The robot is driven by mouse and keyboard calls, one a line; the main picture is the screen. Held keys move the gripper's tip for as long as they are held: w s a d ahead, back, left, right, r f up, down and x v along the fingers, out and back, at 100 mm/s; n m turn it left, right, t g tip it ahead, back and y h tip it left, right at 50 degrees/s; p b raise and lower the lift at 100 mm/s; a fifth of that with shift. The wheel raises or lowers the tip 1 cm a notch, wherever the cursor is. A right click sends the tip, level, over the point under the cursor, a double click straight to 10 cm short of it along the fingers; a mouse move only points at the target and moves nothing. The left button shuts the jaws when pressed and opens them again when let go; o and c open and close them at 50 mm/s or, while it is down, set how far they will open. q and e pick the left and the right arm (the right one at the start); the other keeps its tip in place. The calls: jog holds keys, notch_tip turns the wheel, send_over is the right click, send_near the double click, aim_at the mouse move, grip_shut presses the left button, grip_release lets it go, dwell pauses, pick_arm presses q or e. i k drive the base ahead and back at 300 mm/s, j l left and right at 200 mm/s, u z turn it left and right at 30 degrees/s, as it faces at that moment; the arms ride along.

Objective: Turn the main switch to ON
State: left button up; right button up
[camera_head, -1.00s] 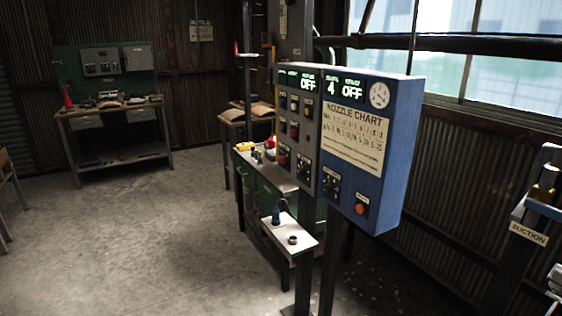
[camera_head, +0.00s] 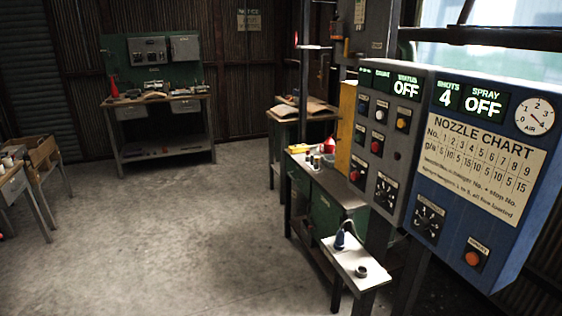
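A control panel stands at the right, with a grey box (camera_head: 402,150) on its left and a blue box (camera_head: 535,215) on its right. The grey box carries several buttons and a black rotary knob (camera_head: 386,191) near its bottom. Its status display (camera_head: 407,88) reads OFF. The blue box has a spray display (camera_head: 484,104) reading OFF, a shots display (camera_head: 446,97) reading 4, another black rotary knob (camera_head: 429,221) and an orange button (camera_head: 473,258). I cannot read which control is the main switch. Neither of my grippers is in view.
A small white shelf (camera_head: 345,262) with a dark blue nozzle-like item (camera_head: 340,236) juts out below the panel. A green bench (camera_head: 325,215) stands behind it. A workbench (camera_head: 165,102) is at the back left, a wooden table (camera_head: 40,165) at the left. The floor (camera_head: 170,250) between is open.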

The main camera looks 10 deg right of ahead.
aim_at(356, 174)
jog(key=i+j+u, duration=0.15)
jog(key=i, duration=0.6)
jog(key=i+j+u, duration=0.1)
jog(key=i, duration=0.65)
jog(key=i+z, duration=0.25)
jog(key=z, duration=0.15)
jog(key=i+j+z, duration=0.25)
jog(key=z, duration=0.15)
jog(key=i+j+z, duration=0.2)
jog(key=z, duration=0.25)
jog(key=i+j+z, duration=0.2)
jog(key=j+z, duration=0.2)
jog(key=l, duration=0.05)
